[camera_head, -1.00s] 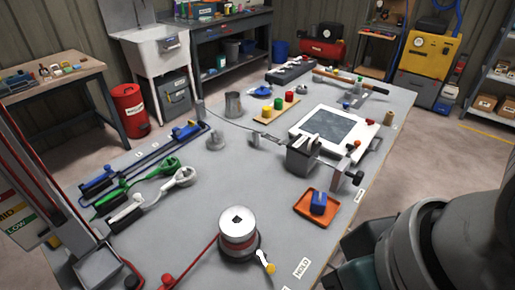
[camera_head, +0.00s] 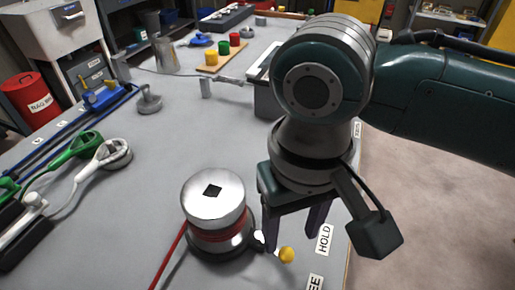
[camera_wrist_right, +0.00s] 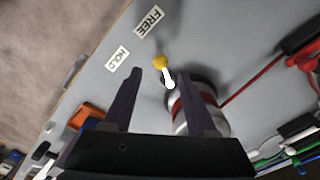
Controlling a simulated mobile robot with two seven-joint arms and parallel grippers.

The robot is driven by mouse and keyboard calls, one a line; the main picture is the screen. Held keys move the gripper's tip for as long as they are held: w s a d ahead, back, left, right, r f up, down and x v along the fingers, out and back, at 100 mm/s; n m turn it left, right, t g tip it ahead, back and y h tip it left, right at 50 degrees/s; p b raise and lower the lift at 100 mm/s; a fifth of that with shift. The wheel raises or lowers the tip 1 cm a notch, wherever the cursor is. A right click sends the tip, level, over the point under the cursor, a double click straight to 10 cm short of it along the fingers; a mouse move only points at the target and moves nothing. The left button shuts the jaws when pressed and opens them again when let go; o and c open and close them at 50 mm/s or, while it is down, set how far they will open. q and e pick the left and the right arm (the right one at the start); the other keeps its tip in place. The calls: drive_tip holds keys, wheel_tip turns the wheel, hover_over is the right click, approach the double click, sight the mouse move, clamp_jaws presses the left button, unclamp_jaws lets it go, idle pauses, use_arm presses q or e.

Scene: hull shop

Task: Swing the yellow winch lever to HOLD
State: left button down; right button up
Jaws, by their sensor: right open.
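The winch is a silver drum (camera_head: 213,205) with a red rope band on a dark base, on the grey bench. Its short lever ends in a yellow knob (camera_head: 287,254); the shaft is white. In the right wrist view the yellow knob (camera_wrist_right: 160,62) points between the HOLD label (camera_wrist_right: 118,59) and the FREE label (camera_wrist_right: 148,20). The HOLD label (camera_head: 325,240) lies right of the knob in the head view. My left gripper is not in view.
A red rope (camera_head: 168,258) runs from the drum to the lower left. Green and white shackle-like tools (camera_head: 105,158) lie on the left. The bench's right edge is close beside the HOLD label. An orange tray (camera_wrist_right: 88,117) shows in the wrist view.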

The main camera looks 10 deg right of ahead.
sight(287, 252)
wheel_tip(287, 252, down, 6)
drive_tip(key=shift+r+b, duration=0.2)
drive_tip(key=shift+b, duration=0.45)
clamp_jaws()
